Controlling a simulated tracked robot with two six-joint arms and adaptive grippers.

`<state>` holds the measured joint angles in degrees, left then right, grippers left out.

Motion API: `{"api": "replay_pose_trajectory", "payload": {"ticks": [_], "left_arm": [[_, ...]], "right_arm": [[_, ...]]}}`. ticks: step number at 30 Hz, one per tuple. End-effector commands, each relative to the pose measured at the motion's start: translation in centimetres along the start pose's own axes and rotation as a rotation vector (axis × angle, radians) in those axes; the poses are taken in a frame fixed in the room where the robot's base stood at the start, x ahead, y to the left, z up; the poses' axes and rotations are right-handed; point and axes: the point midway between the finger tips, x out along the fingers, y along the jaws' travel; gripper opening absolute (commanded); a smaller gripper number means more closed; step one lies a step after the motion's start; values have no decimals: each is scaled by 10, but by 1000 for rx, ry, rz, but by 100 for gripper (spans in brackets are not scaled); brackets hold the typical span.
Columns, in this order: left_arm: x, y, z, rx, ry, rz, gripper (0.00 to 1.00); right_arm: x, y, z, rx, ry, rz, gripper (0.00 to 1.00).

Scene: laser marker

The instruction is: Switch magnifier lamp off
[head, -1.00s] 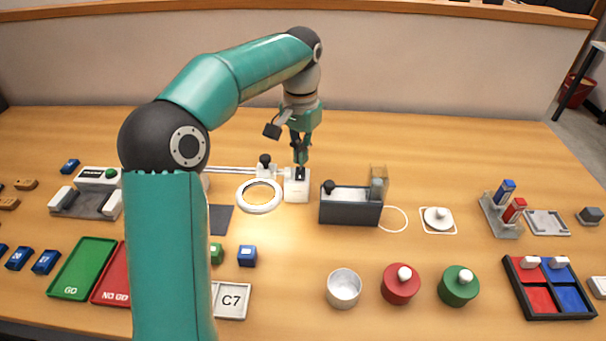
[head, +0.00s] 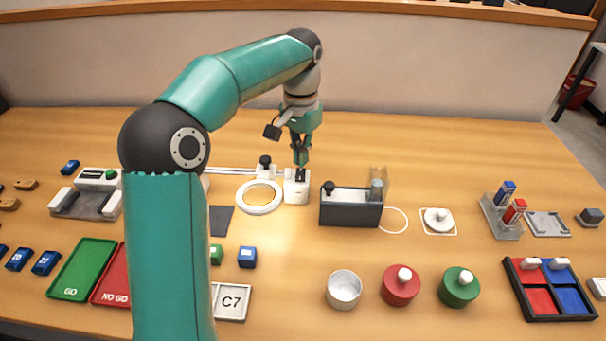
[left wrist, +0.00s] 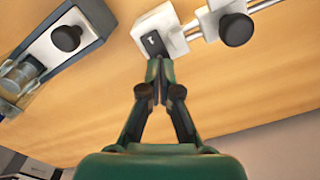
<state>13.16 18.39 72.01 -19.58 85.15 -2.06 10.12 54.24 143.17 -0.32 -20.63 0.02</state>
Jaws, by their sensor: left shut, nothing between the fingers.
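The magnifier lamp has a white ring head (head: 259,197) that lies low over the table, with a lit glow inside the ring. Its white base box (head: 297,190) stands to the right of the ring and carries a dark rocker switch, seen best in the left wrist view (left wrist: 152,42). My left gripper (head: 300,160) is shut and empty, pointing down just above the switch. In the left wrist view its fingertips (left wrist: 160,62) are at the near edge of the switch; I cannot tell whether they touch it. My right gripper is not in view.
A dark grey box with a black knob (head: 350,207) stands close to the right of the lamp base. A white block with a black knob (head: 265,170) is just left of it. A cup (head: 344,288) and red and green round pieces (head: 401,285) stand in front.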

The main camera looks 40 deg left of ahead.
Motion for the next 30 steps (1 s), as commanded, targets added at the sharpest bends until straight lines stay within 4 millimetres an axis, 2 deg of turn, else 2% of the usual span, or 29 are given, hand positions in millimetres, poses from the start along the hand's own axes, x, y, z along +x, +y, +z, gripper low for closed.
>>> {"api": "replay_pose_trajectory", "payload": {"ticks": [30], "left_arm": [[13,1,-1,2,0,0,0]], "right_arm": [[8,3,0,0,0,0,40]]}}
